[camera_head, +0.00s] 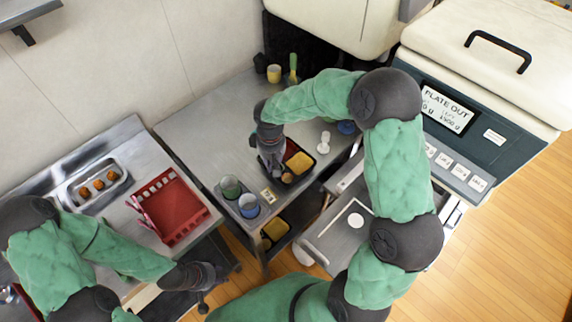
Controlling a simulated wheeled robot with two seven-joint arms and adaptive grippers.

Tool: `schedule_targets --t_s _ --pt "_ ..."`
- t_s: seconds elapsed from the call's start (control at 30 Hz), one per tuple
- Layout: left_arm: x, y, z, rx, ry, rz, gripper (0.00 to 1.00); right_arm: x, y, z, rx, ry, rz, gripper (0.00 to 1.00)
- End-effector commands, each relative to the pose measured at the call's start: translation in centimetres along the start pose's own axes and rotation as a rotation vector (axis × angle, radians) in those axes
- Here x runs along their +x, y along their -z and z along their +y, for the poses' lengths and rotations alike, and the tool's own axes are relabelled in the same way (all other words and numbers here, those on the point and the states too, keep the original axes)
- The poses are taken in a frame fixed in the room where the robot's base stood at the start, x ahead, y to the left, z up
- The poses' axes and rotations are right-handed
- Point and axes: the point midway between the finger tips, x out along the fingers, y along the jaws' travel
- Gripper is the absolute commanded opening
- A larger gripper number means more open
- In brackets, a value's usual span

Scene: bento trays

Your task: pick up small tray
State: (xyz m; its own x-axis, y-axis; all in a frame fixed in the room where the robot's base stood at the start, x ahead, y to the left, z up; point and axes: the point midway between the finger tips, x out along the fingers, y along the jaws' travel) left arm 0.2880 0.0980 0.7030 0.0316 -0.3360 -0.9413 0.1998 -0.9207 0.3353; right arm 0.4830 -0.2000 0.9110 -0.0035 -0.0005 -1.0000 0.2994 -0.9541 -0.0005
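A small black tray (303,177) with yellow and brown food sits on the metal counter near the middle of the head view. My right gripper (272,163) points down at the tray's left side, and its wrist hides part of the tray. I cannot tell whether its fingers touch or grip the rim.
A red basket (172,212) and a silver tray (74,198) with brown balls stand at left. A green cup (230,187) and a blue cup (249,205) stand left of the black tray. Another dark tray with yellow food (276,229) is lower down. A weighing machine (480,140) stands right.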

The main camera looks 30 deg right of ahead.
Motion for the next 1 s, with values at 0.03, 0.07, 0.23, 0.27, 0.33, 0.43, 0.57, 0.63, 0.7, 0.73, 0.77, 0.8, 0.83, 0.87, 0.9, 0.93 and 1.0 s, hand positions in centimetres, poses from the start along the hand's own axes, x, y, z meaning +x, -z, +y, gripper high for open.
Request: schedule_targets --t_s 0.03,0.07,0.23,0.27,0.33,0.43,0.57,0.63,0.7,0.73,0.77,0.8,0.83,0.87,0.9,0.93,1.0 --pt "0.1 0.0 0.0 0.0 0.0 0.0 0.4 0.3 0.1 0.0 0.001 0.0 0.001 0.16" --pt "0.1 0.0 -0.1 0.0 0.0 0.0 0.4 0.4 0.1 0.0 0.001 0.0 0.001 0.16" --pt "0.7 0.0 -0.2 0.0 0.0 0.0 0.4 1.9 0.4 -0.1 0.0 0.001 -0.001 0.16" --pt "0.8 0.1 -0.3 0.0 0.0 0.0 0.4 2.3 0.5 -0.1 0.001 0.001 -0.001 0.16" --pt "1.2 0.1 -0.4 0.0 0.0 0.0 0.4 3.4 0.8 -0.1 0.001 0.001 -0.001 0.16" --pt "1.6 0.1 -0.6 0.0 0.0 0.001 0.4 4.7 0.8 -0.1 0.001 0.0 0.0 0.16" --pt "1.8 0.1 -0.6 0.0 0.0 0.0 0.4 5.5 0.9 -0.1 0.001 0.0 0.002 0.16" --pt "1.7 0.1 -0.6 0.0 0.0 0.0 0.4 5.4 0.9 -0.1 0.001 0.0 0.003 0.16" --pt "1.7 0.1 -0.6 0.0 0.0 0.0 0.4 5.4 0.9 -0.1 0.001 0.0 0.003 0.16" --pt "1.7 0.1 -0.6 0.0 0.0 0.001 0.4 5.3 0.9 -0.1 0.001 0.0 0.003 0.16" --pt "1.7 0.1 -0.6 0.0 0.0 0.001 0.4 5.3 0.9 -0.1 0.001 0.0 0.003 0.13" --pt "1.7 0.1 -0.6 0.0 0.0 0.001 0.4 5.3 0.9 -0.1 0.001 0.0 0.002 0.02" --pt "1.7 0.1 -0.6 0.0 0.0 0.001 0.4 5.3 0.9 -0.1 0.001 0.0 0.002 0.0" --pt "1.7 0.1 -0.6 0.0 0.0 0.001 0.4 5.3 0.9 -0.1 0.001 0.0 0.002 0.0" --pt "1.7 0.1 -0.6 0.0 0.0 0.001 0.4 5.3 0.9 -0.1 0.001 0.0 0.002 0.0" --pt "1.7 0.1 -0.6 0.0 0.0 0.001 0.4 5.3 0.9 -0.1 0.001 0.0 0.002 0.0" --pt "1.7 0.1 -0.6 0.0 0.0 0.001 0.4 5.3 0.8 -0.1 0.001 0.0 0.002 0.0"
